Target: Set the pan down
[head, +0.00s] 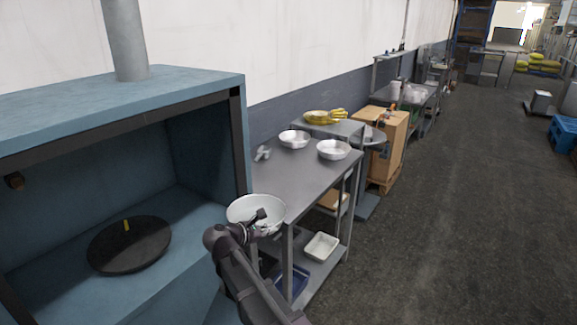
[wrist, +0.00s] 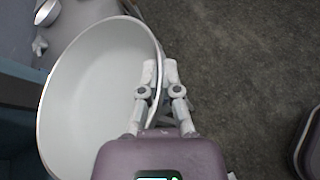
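The pan (head: 247,208) is a round, pale, shallow vessel at the near end of the grey metal table (head: 300,172). It looks empty. My gripper (head: 264,222) is at its near right rim. In the wrist view the pan (wrist: 95,95) fills the left half and is tilted. My gripper (wrist: 160,85) has one finger on each side of the rim and is shut on it. Dark floor shows beyond the rim on the right. I cannot tell the gap between pan and tabletop.
Two similar pans, one farther back (head: 294,137) and one at the right (head: 334,148), stand on the table. A small grey object (head: 262,153) lies by the wall. A blue oven-like housing (head: 110,85) with a dark round plate (head: 130,248) is at left. The table's middle is clear.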

